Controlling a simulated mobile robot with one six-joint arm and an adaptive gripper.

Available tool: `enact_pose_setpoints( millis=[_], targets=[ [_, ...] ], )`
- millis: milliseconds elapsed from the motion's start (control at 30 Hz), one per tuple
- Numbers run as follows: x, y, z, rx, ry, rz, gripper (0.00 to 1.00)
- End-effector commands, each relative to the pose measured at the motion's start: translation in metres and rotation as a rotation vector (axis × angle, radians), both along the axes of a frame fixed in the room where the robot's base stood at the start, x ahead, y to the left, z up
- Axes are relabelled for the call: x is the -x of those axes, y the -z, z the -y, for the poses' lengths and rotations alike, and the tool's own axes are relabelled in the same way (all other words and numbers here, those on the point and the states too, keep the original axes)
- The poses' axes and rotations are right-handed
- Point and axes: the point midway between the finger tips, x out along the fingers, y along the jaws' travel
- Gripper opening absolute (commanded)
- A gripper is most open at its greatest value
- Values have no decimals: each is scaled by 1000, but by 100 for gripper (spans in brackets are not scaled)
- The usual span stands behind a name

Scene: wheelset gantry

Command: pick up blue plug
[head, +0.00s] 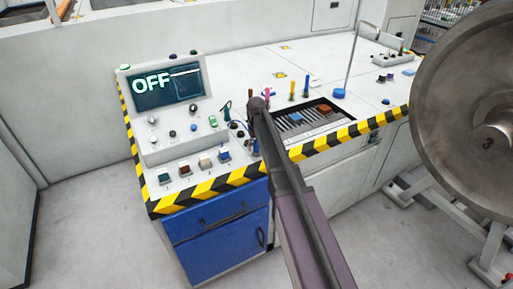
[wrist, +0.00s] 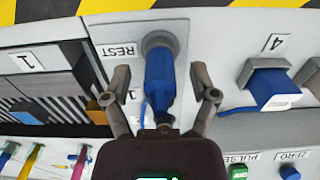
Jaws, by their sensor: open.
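The blue plug (wrist: 160,78) stands in a round grey socket beside a "REST" label in the wrist view. A thin blue cable shows at its lower end. My gripper (wrist: 161,86) is open, with one finger on each side of the plug and a visible gap on both sides. The plug's lower end is partly hidden by the gripper body. In the head view my arm reaches over the console (head: 200,182) and hides most of the gripper and the plug.
A striped tray (wrist: 38,88) lies left of the plug in the wrist view. A blue switch (wrist: 268,85) marked 4 lies to the right. In the head view, an OFF screen (head: 165,86) stands at left and a large metal wheel (head: 455,95) at right.

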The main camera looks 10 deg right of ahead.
Motion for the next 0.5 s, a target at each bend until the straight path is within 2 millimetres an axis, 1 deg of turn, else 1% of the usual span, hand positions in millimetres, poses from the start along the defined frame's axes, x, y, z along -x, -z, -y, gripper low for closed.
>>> enact_pose_setpoints(
  millis=[233,267,300,367,400,467,500],
  targets=[
    [0,0,0,0,0,0,76],
    [0,0,0,0,0,0,73],
    [0,0,0,0,0,0,61],
    [0,0,0,0,0,0,43],
    [0,0,0,0,0,0,31],
    [0,0,0,0,0,0,13],
    [0,0,0,0,0,0,1]
  ],
)
